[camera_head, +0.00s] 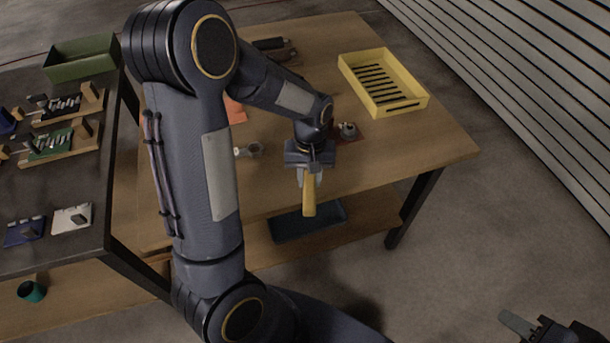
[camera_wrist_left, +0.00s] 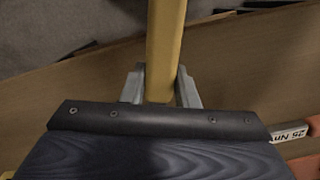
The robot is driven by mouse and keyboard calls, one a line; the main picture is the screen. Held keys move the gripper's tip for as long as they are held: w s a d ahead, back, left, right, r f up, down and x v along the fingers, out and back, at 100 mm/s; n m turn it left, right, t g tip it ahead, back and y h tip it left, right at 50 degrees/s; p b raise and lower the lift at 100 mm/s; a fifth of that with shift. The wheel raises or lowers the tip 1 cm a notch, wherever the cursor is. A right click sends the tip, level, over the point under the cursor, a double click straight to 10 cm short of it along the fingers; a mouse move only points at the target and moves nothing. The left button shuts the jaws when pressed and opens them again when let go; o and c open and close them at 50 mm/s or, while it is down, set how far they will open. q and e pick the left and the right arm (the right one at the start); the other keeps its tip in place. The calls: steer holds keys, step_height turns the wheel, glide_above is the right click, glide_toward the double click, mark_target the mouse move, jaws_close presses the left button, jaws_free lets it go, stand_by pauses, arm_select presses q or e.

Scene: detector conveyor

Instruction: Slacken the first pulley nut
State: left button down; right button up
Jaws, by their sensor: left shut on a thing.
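My left gripper (camera_head: 309,172) is shut on a yellow handle (camera_head: 309,195), held above the front part of the wooden table. In the left wrist view the yellow handle (camera_wrist_left: 164,45) stands between the two grey fingers (camera_wrist_left: 160,86). The handle's far end and any tool head are hidden. A small metal part (camera_head: 348,130) on a dark red pad sits just right of my left wrist; I cannot tell whether it is the pulley, and no nut can be made out. My right gripper (camera_head: 545,328) is at the bottom right corner, partly cut off, away from the table.
A yellow slotted tray (camera_head: 421,101) stands at the table's back right. A ring-ended tool (camera_head: 250,150) lies left of my wrist; a tool marked "25 Nm" (camera_wrist_left: 290,132) shows in the wrist view. A dark bench (camera_head: 100,190) with small fixtures and a green bin (camera_head: 82,62) stands left.

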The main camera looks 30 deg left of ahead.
arm_select(q)
steer(key=shift+w+d, duration=0.1)
steer(key=shift+d, duration=0.05)
steer(key=shift+w+d+n, duration=0.6)
steer(key=shift+d+n, duration=0.25)
steer(key=shift+n, duration=0.05)
steer(key=shift+w+d, duration=0.25)
steer(key=shift+w+d+n+p, duration=0.35)
steer(key=shift+w+d+n, duration=0.2)
steer(key=shift+n, duration=0.35)
